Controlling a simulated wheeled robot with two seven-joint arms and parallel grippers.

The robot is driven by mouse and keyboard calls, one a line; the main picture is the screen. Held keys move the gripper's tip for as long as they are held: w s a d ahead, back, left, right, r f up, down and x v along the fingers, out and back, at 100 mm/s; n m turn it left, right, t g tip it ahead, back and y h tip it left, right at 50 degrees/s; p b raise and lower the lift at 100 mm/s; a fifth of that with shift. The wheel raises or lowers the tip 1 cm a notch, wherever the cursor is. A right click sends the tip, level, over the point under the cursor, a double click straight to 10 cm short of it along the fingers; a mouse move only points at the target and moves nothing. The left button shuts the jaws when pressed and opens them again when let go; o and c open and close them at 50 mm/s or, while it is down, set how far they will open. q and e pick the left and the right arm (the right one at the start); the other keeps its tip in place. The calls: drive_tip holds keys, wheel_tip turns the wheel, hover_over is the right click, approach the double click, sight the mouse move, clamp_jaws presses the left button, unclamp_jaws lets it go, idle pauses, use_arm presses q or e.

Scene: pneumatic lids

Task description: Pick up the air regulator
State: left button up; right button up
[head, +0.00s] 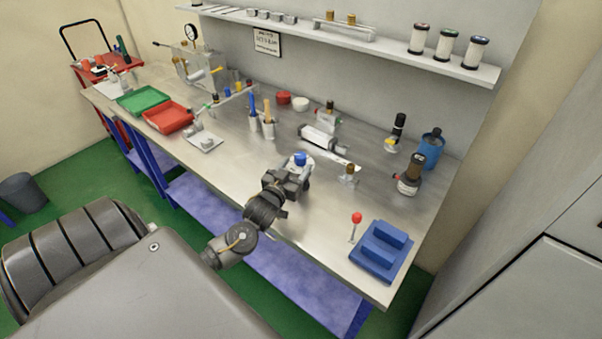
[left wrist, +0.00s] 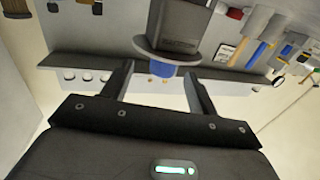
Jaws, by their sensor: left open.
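My right gripper is not in view.
A brass-topped fitting (head: 349,173) and a silver cylinder (head: 318,138) lie close by on the bench. A red-knobbed lever (head: 356,218) and a blue block fixture (head: 368,262) stand to the right. Red (head: 168,117) and green trays (head: 143,100) are at left. Bare bench lies left of my gripper.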

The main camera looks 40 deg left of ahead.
sight(298, 160)
use_arm(q)
drive_tip(key=shift+w+r, duration=0.1)
drive_tip(key=shift+r, duration=0.1)
drive_tip(key=p+x, duration=0.2)
drive_tip(key=x, duration=0.2)
drive_tip(key=shift+w+a+p, duration=0.15)
drive_tip(key=shift+a+p, duration=0.15)
drive_tip(key=shift+p, duration=0.1)
drive_tip(key=shift+w, duration=0.2)
drive_tip(key=shift+s, duration=0.1)
drive_tip(key=shift+c, duration=0.3)
clamp_jaws()
